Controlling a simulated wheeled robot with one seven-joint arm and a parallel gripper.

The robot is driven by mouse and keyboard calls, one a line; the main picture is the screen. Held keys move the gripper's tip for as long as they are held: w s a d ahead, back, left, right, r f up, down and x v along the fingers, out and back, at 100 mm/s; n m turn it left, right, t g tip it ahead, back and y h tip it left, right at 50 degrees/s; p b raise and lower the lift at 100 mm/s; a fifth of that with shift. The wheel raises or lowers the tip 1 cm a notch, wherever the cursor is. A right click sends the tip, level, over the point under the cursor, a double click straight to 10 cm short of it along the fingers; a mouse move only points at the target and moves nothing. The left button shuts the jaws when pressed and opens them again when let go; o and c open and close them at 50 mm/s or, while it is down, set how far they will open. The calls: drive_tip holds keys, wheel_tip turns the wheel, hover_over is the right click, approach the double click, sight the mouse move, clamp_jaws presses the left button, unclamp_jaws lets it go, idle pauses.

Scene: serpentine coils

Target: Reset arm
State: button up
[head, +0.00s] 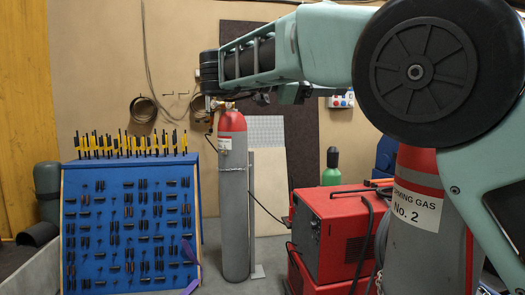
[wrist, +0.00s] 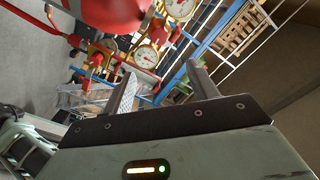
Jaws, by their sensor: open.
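My gripper (wrist: 163,80) shows in the wrist view with its two fingers spread apart and nothing held between them. Two round pressure gauges, an upper one (wrist: 179,7) and a lower one (wrist: 146,57), show beyond the fingers, close to a red rounded cylinder top (wrist: 112,12). In the head view my arm reaches across the top from the right, and its dark end is above a grey gas cylinder with a red top (head: 234,200). The fingers cannot be made out in the head view.
A blue tool board (head: 130,172) with yellow-handled tools stands at the left. A red machine (head: 335,232) and a large cylinder labelled No. 2 (head: 417,210) stand at the right. Coiled hoses (head: 143,109) hang on the back wall.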

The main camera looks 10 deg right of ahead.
drive_tip(key=w+a+f+n+t+y, duration=0.25)
drive_tip(key=w+n+t+y, duration=0.3)
drive_tip(key=n+t, duration=0.3)
drive_tip(key=w+a+f+n+t+y, duration=0.1)
drive_tip(key=w+a+n+t+y, duration=0.3)
drive_tip(key=w+n+t, duration=0.4)
drive_tip(key=s+a+f+n+g+y, duration=0.4)
drive_tip(key=s+a+f+n+y, duration=0.65)
drive_tip(key=a+f+y, duration=0.3)
drive_tip(key=s+d+f+n+g, duration=0.2)
drive_tip(key=s+f+n+g, duration=0.45)
drive_tip(key=s+f, duration=1.1)
drive_tip(key=s+d+f+g+h, duration=0.2)
drive_tip(key=s+d+g, duration=0.1)
drive_tip(key=s+d, duration=0.2)
drive_tip(key=s+d+f+g+h, duration=0.2)
drive_tip(key=s+d, duration=0.3)
drive_tip(key=s, duration=0.5)
drive_tip(key=shift+s+d+f+n+g, duration=0.25)
drive_tip(key=shift+f+n+g, duration=0.2)
drive_tip(key=shift+f+g, duration=0.4)
drive_tip(key=shift+w+r, duration=0.1)
